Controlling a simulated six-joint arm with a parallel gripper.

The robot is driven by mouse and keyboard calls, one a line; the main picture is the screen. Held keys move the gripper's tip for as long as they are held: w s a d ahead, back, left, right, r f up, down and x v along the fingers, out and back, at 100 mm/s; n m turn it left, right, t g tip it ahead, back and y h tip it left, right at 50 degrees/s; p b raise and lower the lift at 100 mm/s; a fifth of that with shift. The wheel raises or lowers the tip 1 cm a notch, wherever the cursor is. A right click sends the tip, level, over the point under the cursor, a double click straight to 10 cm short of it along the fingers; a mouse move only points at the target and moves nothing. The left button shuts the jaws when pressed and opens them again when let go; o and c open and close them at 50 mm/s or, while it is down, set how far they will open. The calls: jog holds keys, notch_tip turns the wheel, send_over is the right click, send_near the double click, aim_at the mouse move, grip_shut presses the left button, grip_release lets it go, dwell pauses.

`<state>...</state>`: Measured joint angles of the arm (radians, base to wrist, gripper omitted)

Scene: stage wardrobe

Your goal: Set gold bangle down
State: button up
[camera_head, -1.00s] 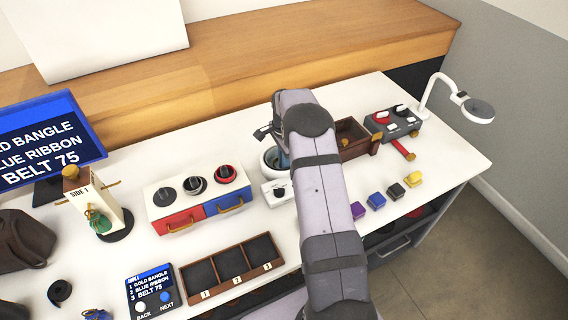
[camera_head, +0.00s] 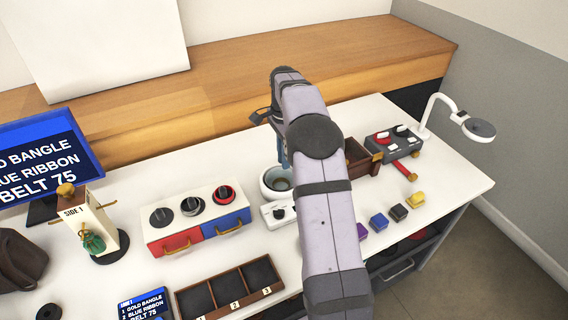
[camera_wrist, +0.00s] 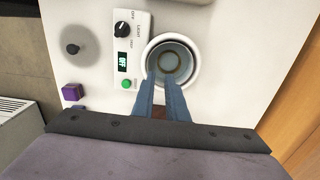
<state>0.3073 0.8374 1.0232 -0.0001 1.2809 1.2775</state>
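A thin brownish-gold ring, which looks like the gold bangle (camera_wrist: 169,63), lies inside a round white bowl (camera_wrist: 147,49) with a blue-grey inside. The bowl also shows in the head view (camera_head: 266,190), partly behind my arm. My gripper (camera_wrist: 160,82) is above the bowl's near side, its two blue fingers pointing toward it with a narrow gap between them. I see nothing held between the fingers. In the head view, my gripper (camera_head: 283,163) hangs just above the bowl, mostly hidden by my wrist.
A panel with a dial (camera_wrist: 123,30) and green button adjoins the bowl. A dial box with red and blue drawers (camera_head: 196,214) stands left, a three-slot tray (camera_head: 229,289) in front. A brown wooden box (camera_head: 361,158) and several small coloured blocks are right of my arm.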

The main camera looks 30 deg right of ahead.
jog(key=shift+a, duration=0.1)
jog(key=s+a+r+n, duration=0.2)
jog(key=s+a+n, duration=0.7)
jog(key=s+a, duration=0.15)
jog(key=s+a+f+n, duration=0.2)
jog(key=s+a+n, duration=0.1)
jog(key=s, duration=0.6)
jog(key=s+a+f+n, duration=0.2)
jog(key=s+n, duration=0.4)
jog(key=s, duration=0.4)
jog(key=shift+s+a+f, duration=0.2)
jog(key=shift+a+f, duration=0.1)
jog(key=shift+a, duration=0.1)
